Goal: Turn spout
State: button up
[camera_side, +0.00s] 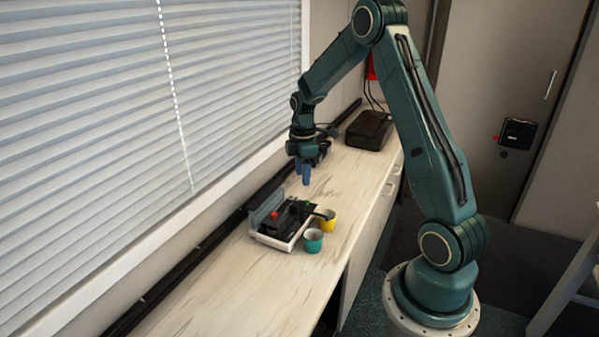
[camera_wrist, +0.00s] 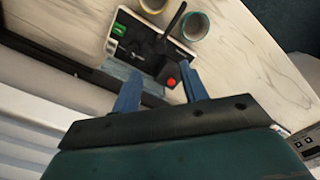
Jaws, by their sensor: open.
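A small black and white device (camera_side: 284,222) with a grey back panel and a red knob sits on the counter. It also shows in the wrist view (camera_wrist: 124,32), with a green part, a red knob (camera_wrist: 171,82) and a long dark spout (camera_wrist: 176,18). In the side view the spout (camera_side: 322,213) points toward the yellow cup (camera_side: 329,221). A teal cup (camera_side: 313,240) stands beside it. In the wrist view the spout end lies between the two cups. My gripper (camera_side: 303,172) hangs above and behind the device, its blue fingers apart and empty; they show in the wrist view (camera_wrist: 160,90).
The pale counter (camera_side: 221,290) is clear on the near side of the device. Window blinds (camera_side: 90,110) and a dark rail (camera_side: 180,257) run along its left edge. A dark box (camera_side: 369,130) with cables stands at the far end.

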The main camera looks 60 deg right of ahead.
aim_at(302, 202)
notch_tip(302, 202, down, 9)
jog(key=shift+r, duration=0.1)
dwell(0.4)
grip_shut()
